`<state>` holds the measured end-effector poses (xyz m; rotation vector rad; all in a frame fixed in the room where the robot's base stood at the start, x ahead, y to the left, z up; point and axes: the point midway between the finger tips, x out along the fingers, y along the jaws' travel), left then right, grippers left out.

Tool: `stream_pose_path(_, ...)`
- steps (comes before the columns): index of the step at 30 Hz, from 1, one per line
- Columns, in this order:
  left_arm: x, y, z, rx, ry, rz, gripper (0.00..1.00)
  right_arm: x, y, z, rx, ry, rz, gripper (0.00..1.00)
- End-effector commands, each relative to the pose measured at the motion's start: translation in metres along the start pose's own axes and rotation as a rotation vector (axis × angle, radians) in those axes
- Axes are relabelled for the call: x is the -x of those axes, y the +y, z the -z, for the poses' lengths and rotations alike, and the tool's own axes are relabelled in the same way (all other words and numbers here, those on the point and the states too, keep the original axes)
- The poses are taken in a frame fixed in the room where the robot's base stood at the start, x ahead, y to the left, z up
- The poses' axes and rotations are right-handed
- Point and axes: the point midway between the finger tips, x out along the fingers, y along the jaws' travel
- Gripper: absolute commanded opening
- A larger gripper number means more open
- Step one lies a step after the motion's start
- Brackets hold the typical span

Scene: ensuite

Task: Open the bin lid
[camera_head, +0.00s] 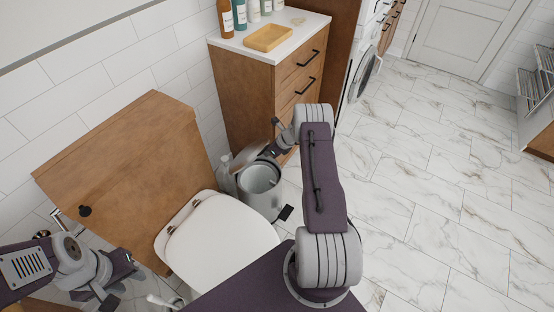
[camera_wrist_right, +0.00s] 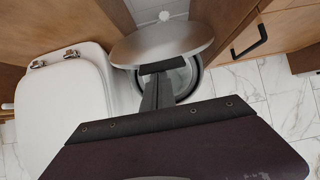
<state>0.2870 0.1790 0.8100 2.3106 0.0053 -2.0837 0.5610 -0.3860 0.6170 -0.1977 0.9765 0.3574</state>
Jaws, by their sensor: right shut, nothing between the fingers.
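The grey bin (camera_head: 262,192) stands on the floor between the toilet and the wooden cabinet. Its round lid (camera_head: 247,156) is raised and tilted, and the bin's inside shows. In the right wrist view the metal lid (camera_wrist_right: 165,42) stands up above the open bin rim (camera_wrist_right: 196,78). My right gripper (camera_head: 270,153) is shut and empty, close beside the lid; in the right wrist view its fingers (camera_wrist_right: 157,82) reach to the lid's lower edge. I cannot tell whether they touch it. My left gripper (camera_head: 122,282) is at the lower left, apart from the bin, with its fingers spread.
The white toilet (camera_head: 215,240) with a wooden cistern box stands left of the bin. The wooden cabinet (camera_head: 245,95) with drawer handles is behind it. The bin's black pedal (camera_head: 285,213) is at its front. Marble floor (camera_head: 430,200) lies clear to the right.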

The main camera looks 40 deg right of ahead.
Motion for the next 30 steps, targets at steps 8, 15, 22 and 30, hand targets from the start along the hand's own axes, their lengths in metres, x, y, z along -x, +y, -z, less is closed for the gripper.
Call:
stream_pose_path(8,0.003,0.000,0.000,0.000,0.000,0.000,0.36,0.003,0.000,-0.069,0.008,-0.004,0.000,0.00)
stream_pose_path(15,-0.010,0.000,-0.001,0.000,0.000,0.000,0.36,-0.003,0.000,-0.107,0.004,-0.003,0.000,0.00)
stream_pose_path(22,-0.018,0.000,-0.002,0.000,0.000,0.000,0.36,-0.007,0.000,-0.127,0.000,-0.002,-0.001,0.00)
stream_pose_path(30,-0.020,0.000,-0.002,0.000,0.000,0.000,0.36,-0.008,0.000,-0.135,-0.001,-0.001,-0.002,0.00)
